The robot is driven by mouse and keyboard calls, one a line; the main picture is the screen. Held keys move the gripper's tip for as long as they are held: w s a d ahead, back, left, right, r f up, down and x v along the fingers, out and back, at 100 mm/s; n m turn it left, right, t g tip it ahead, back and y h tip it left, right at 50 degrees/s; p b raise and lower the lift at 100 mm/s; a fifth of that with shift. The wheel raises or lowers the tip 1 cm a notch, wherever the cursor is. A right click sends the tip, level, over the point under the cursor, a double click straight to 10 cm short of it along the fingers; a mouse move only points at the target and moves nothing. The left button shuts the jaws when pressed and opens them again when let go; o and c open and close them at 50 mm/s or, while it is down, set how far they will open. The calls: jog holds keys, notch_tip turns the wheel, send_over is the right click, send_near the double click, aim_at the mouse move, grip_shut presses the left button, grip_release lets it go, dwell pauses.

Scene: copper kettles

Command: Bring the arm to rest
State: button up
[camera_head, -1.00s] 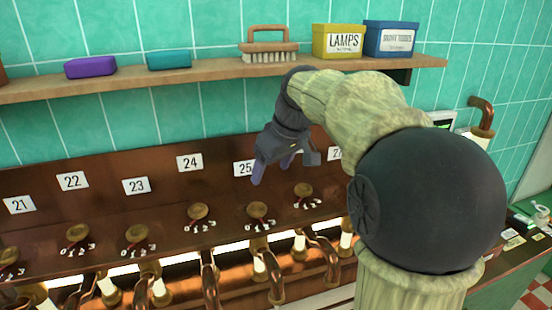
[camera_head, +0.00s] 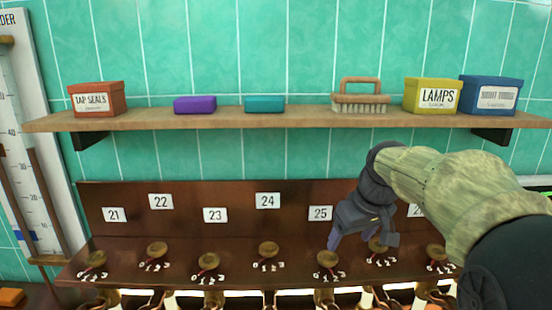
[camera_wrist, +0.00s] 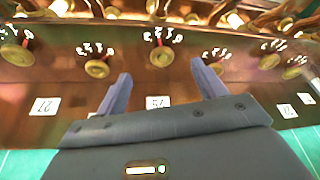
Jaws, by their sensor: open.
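My gripper (camera_head: 362,238) is in front of the brown panel (camera_head: 130,229), close to the number plate 25 (camera_head: 320,213). In the wrist view its two fingers (camera_wrist: 162,88) are spread apart with nothing between them. Past the fingertips in that view is a brass knob (camera_wrist: 161,57) with a red pointer and small numerals around it. The fingers appear apart from the knob. My arm reaches in from the right side of the head view and hides part of the panel.
A wooden shelf (camera_head: 300,119) runs above the panel. It carries an orange box (camera_head: 97,99), a purple block (camera_head: 195,104), a teal block (camera_head: 264,104), a brush (camera_head: 360,98), a yellow box (camera_head: 432,95) and a blue box (camera_head: 490,94). A large gauge (camera_head: 25,150) stands at left.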

jog(key=s+a+f+m+g+h+p, duration=0.1)
jog(key=s+a+f+m+p, duration=0.1)
jog(key=s+f, duration=1.2)
notch_tip(320, 180, down, 4)
jog(key=shift+s+a+r+m, duration=0.1)
jog(key=shift+s+a+m, duration=0.2)
jog(key=shift+m, duration=0.6)
